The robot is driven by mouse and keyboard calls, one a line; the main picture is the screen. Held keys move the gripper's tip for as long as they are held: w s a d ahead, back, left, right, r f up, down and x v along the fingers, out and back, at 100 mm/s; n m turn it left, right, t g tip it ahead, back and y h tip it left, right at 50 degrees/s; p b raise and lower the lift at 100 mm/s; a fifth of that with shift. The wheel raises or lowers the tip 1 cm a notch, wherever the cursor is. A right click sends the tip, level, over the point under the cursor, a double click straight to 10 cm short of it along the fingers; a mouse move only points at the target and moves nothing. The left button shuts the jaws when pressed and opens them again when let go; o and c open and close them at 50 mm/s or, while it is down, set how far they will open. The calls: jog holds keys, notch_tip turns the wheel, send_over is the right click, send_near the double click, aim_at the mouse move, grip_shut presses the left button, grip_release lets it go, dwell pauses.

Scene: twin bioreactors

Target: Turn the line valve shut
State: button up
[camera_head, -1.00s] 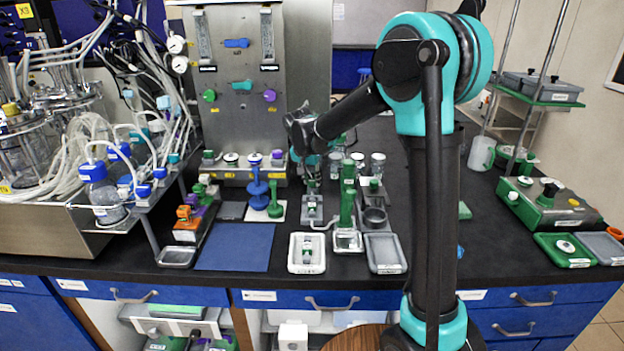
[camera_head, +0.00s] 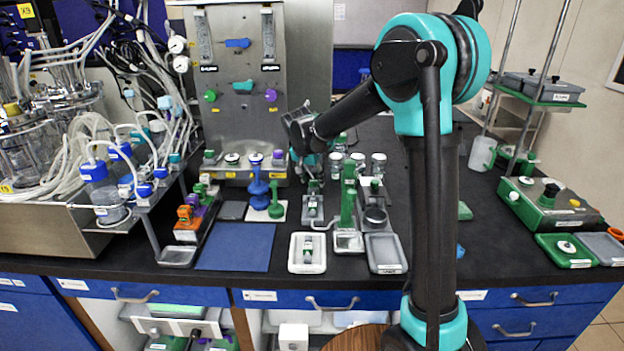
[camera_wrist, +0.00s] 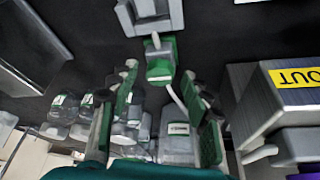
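My gripper (camera_wrist: 159,78) is open, with its two green-padded fingers wide apart and nothing between the pads. In the wrist view, a small green valve-like piece (camera_wrist: 160,62) with a pale tube lies just beyond and between the fingertips, apart from them. A grey block fixture (camera_wrist: 150,18) stands past it. I cannot tell for certain that this piece is the line valve. In the head view my gripper (camera_head: 309,168) points down over the bench behind a grey fixture (camera_head: 313,207), partly hidden by my arm. The panel also carries a teal lever handle (camera_head: 242,86).
Clear jars (camera_head: 378,163) stand close right of my gripper. A metal box labelled OUT (camera_wrist: 292,90) is at the right in the wrist view. A tall green post (camera_head: 348,195), a blue stand (camera_head: 258,187) and a white tray (camera_head: 307,267) are nearby. The blue mat (camera_head: 236,248) is bare.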

jog(key=shift+r, duration=0.1)
jog(key=v, duration=1.2)
jog(key=shift+s, duration=0.2)
